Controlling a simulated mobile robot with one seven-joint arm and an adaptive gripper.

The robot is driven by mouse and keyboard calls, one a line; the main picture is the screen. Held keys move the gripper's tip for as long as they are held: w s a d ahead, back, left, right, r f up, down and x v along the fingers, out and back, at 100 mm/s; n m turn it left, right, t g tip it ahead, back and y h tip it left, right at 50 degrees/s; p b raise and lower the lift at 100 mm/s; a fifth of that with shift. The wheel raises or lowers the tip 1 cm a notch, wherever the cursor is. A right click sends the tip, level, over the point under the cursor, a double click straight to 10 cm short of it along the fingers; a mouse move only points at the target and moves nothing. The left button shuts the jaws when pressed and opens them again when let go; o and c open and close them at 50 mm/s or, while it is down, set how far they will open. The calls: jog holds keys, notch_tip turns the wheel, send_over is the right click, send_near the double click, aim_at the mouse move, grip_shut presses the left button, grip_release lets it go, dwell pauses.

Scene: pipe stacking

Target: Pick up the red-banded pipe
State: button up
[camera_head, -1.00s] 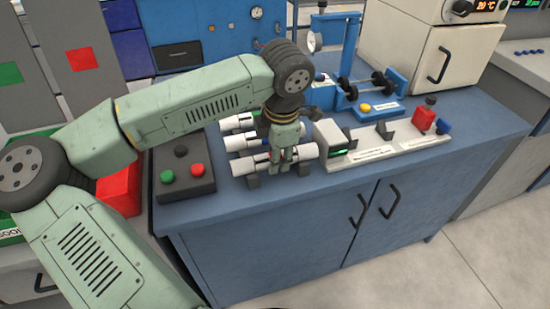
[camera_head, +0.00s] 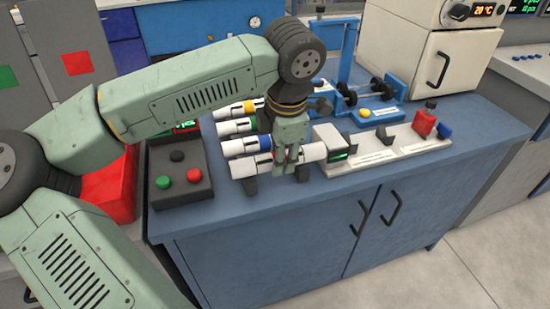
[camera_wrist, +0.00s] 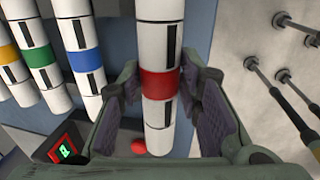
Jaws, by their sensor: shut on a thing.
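The red-banded pipe (camera_wrist: 160,120) is white with dark slots and a red band (camera_wrist: 160,84). In the wrist view it runs between the two fingers of my gripper (camera_wrist: 160,98), which is shut on it around the band. In the head view the pipe (camera_head: 245,167) is the frontmost of the row on the bench, and my gripper (camera_head: 287,163) hides its middle. Its height off its supports is hard to tell. Pipes with a blue band (camera_head: 265,142), a green band (camera_head: 253,124) and a yellow band (camera_head: 249,106) lie behind it.
A control box (camera_head: 180,178) with green and red buttons stands to the left. A blue apparatus (camera_head: 345,85) stands behind. The bench's front edge is close to the pipe.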

jog(key=s+d+r+b, duration=0.1)
jog(key=s+d, duration=0.4)
jog(key=s, duration=0.7)
jog(key=shift+s+r+b, duration=0.15)
jog(key=shift+s+b, duration=0.1)
jog(key=shift+b, duration=0.65)
